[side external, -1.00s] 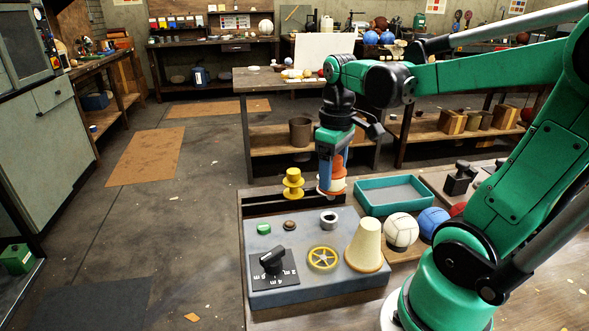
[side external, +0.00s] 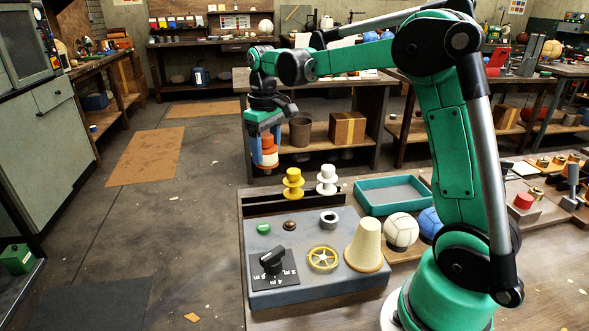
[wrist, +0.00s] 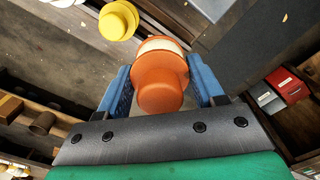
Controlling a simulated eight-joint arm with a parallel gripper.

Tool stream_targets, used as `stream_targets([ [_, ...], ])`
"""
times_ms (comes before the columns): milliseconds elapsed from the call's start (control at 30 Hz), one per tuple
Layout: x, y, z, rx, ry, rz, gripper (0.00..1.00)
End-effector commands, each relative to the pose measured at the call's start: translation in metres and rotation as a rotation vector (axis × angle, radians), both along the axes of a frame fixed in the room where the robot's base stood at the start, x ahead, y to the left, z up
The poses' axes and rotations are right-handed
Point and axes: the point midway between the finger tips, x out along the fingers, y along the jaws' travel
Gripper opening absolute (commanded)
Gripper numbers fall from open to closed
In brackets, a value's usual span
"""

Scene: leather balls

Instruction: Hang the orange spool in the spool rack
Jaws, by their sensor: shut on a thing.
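The orange spool (side external: 267,156) has a pale band between its flanges and hangs upright in my gripper (side external: 264,138). In the wrist view the orange spool (wrist: 160,85) sits between my gripper's blue fingers (wrist: 160,88), which are shut on it. The dark spool rack (side external: 258,203) runs along the back edge of the bench. A yellow spool (side external: 293,182) and a white spool (side external: 327,180) stand at the rack, to the right of the held spool. The orange spool is above the rack's left part in the picture; its exact depth is unclear.
A grey control box (side external: 325,285) with a knob, yellow wheel and cream cone (side external: 365,245) stands in front of the rack. A teal tray (side external: 365,206) and a white ball (side external: 401,230) lie to the right. The rack's left part looks free.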

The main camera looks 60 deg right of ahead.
Motion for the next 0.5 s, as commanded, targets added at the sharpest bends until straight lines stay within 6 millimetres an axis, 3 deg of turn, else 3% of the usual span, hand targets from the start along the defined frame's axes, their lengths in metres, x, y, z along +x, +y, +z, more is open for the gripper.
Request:
stream_targets([
  [200,0.023,0.005,-0.009,0.0,0.0,0.001,0.07],
  [500,0.025,0.005,-0.029,0.0,0.0,0.0,0.07],
])
